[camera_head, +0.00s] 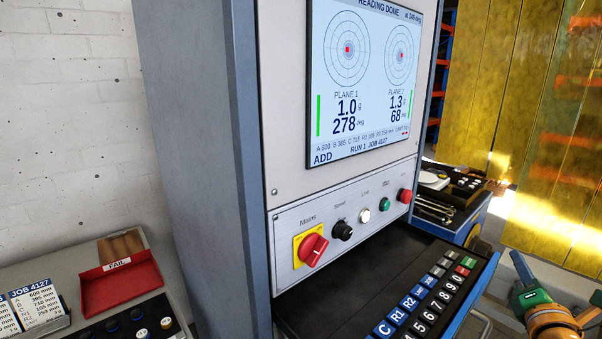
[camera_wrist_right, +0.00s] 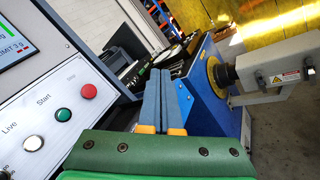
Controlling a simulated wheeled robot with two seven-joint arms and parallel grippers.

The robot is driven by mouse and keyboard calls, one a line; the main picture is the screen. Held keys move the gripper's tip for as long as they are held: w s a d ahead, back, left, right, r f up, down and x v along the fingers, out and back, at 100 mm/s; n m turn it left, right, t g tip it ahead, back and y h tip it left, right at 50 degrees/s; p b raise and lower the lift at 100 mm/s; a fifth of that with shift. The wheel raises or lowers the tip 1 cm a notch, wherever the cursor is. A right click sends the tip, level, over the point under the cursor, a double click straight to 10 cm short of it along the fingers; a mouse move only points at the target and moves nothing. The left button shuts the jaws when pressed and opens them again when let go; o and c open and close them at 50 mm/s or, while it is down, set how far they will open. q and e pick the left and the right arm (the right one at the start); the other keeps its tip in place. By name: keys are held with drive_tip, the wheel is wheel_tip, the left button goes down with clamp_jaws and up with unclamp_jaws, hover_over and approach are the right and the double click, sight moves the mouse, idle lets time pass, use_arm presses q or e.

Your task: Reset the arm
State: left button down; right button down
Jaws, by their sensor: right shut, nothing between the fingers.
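My right gripper (camera_head: 518,262) is at the lower right of the head view, apart from the balancing machine's cabinet. Its body is green and its blue-grey fingers point up in the picture. In the right wrist view the two fingers (camera_wrist_right: 160,75) lie side by side, shut, with nothing between them. My left gripper is not in view. The machine's screen (camera_head: 362,80) reads "READING DONE", with 1.0 g at 278 deg and 1.3 g at 68 deg.
The control panel has a red mains switch (camera_head: 312,249), a green button (camera_head: 384,204) and a red button (camera_head: 405,196). A keypad (camera_head: 425,305) juts out below. A red FAIL tray (camera_head: 120,285) sits at the lower left. A blue cart (camera_head: 478,222) stands behind the cabinet.

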drive_tip(key=s+d+f+m+g+h, duration=0.1)
drive_tip(key=d+f+m+g+h, duration=0.15)
drive_tip(key=d, duration=0.25)
drive_tip(key=w+a+f+m+t+y, duration=0.1)
drive_tip(key=a+f+m+t+y, duration=0.3)
drive_tip(key=m, duration=1)
drive_tip(key=s+a+f+m+g+y, duration=0.1)
drive_tip(key=s+a+f+g, duration=0.2)
drive_tip(key=f, duration=0.6)
drive_tip(key=s+a+f+m+g, duration=0.1)
drive_tip(key=s+f+g, duration=0.25)
drive_tip(key=f, duration=0.65)
drive_tip(key=s+a+f+m+g+y, duration=0.1)
drive_tip(key=s+f+g, duration=0.25)
drive_tip(key=f, duration=0.55)
drive_tip(key=s+a+f+g, duration=0.3)
drive_tip(key=s+a+f, duration=0.4)
drive_tip(key=s+f, duration=0.55)
drive_tip(key=s+a+f+g+y, duration=0.1)
drive_tip(key=s+a+f+g, duration=0.1)
drive_tip(key=s+a, duration=0.4)
drive_tip(key=s+a+f+m+g+y, duration=0.1)
drive_tip(key=s+a+f, duration=0.4)
drive_tip(key=s, duration=1)
drive_tip(key=shift+a+g+y, duration=0.45)
drive_tip(key=shift+a+g, duration=0.7)
drive_tip(key=shift+a, duration=0.05)
drive_tip(key=shift+m, duration=0.25)
